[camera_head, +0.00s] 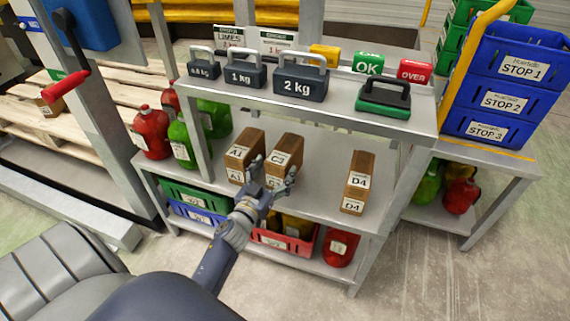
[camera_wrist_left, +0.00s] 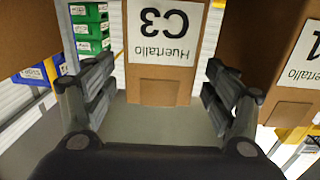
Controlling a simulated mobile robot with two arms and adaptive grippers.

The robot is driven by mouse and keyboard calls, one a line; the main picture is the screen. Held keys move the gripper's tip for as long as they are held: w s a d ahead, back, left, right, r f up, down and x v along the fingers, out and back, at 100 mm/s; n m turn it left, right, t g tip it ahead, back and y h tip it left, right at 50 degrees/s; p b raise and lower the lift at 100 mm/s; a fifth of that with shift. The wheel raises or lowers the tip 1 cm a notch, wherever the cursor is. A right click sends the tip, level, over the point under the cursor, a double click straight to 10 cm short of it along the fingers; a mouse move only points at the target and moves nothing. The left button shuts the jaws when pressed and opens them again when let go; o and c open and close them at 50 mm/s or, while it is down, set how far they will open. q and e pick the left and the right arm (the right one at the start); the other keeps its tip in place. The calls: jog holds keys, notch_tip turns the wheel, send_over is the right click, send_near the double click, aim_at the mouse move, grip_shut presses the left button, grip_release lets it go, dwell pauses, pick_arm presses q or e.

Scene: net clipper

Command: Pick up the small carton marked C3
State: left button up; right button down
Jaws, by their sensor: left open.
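The small carton marked C3 (camera_head: 289,150) is brown with a white label. It stands upright on the middle shelf of the grey rack, just right of the A1 carton (camera_head: 244,151). My left gripper (camera_head: 273,172) is open in front of it and hides part of its lower front. In the left wrist view, the picture is upside down. The C3 carton (camera_wrist_left: 165,85) shows between the two spread fingers of the left gripper (camera_wrist_left: 160,88), its label facing me. My right gripper is not in view.
The D4 carton (camera_head: 358,182) stands apart to the right on the shelf. Weights, including the 2 kg one (camera_head: 301,84), stand on the top shelf above. Red and green jugs (camera_head: 151,132) are at the left. Blue STOP bins (camera_head: 500,98) are stacked at the right.

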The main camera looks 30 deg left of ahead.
aim_at(282, 159)
pick_arm(q)
jog(key=w, duration=0.3)
jog(key=w+b, duration=0.1)
jog(key=w, duration=0.1)
jog(key=shift+a+f, duration=0.3)
jog(key=shift+a, duration=0.05)
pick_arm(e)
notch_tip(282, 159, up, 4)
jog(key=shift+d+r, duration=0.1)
pick_arm(q)
jog(key=c, duration=1.8)
jog(key=shift+r, duration=0.2)
grip_shut()
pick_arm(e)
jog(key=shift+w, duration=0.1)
pick_arm(q)
jog(key=shift+r, duration=0.1)
